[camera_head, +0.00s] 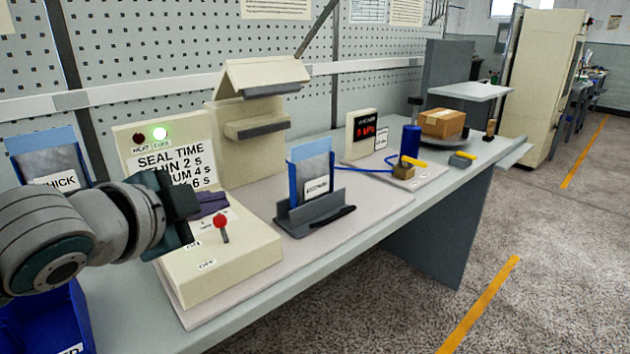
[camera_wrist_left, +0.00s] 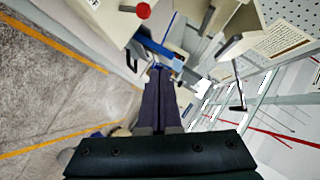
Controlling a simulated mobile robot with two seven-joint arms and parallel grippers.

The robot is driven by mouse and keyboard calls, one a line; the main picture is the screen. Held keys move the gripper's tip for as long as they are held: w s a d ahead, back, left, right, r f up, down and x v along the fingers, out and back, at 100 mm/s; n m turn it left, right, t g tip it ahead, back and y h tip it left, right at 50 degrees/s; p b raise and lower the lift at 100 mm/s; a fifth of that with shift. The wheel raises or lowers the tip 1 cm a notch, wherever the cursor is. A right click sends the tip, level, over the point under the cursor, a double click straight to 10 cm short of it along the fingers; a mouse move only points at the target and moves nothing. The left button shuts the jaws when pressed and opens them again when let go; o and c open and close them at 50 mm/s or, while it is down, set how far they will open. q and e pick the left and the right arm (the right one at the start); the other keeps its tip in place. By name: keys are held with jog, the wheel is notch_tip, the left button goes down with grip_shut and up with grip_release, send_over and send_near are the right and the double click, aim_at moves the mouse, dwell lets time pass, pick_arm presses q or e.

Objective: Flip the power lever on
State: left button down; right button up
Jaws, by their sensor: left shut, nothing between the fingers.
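The power lever (camera_head: 220,222) has a red ball knob on a thin stalk. It stands up from the top of a cream sealer box (camera_head: 228,264), near an ON label and an OFF label. I cannot tell surely which label it is set to. My left gripper (camera_head: 214,203) is shut and empty, just behind the knob in the head view; I cannot tell whether they touch. In the left wrist view its dark purple fingers (camera_wrist_left: 160,82) are together, and the red knob (camera_wrist_left: 143,11) shows at the top, apart from the fingertips. My right gripper is not in view.
A sign panel (camera_head: 165,160) with a lit green lamp and a dark red one stands behind the box. A blue-framed pouch stand (camera_head: 312,213) is to its right. A blue bin (camera_head: 45,320) is at lower left. A cardboard box (camera_head: 442,123) sits farther along the bench.

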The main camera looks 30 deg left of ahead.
pick_arm(q)
jog(key=shift+v, duration=2)
jog(key=s+d+f+n+g+h+p, duration=0.15)
jog(key=s+d+n+g+p, duration=0.3)
jog(key=s, duration=0.55)
jog(key=s+d+f+n+g+h+p, duration=0.15)
jog(key=s+d+n+g, duration=0.3)
jog(key=s+d, duration=0.45)
notch_tip(320, 180, up, 38)
jog(key=a+m+p, duration=0.1)
jog(key=p, duration=3.5)
jog(key=shift+a+f+g+p, duration=0.15)
jog(key=shift+a+g+p, duration=0.05)
jog(key=shift+g+p, duration=0.15)
jog(key=shift+f, duration=0.1)
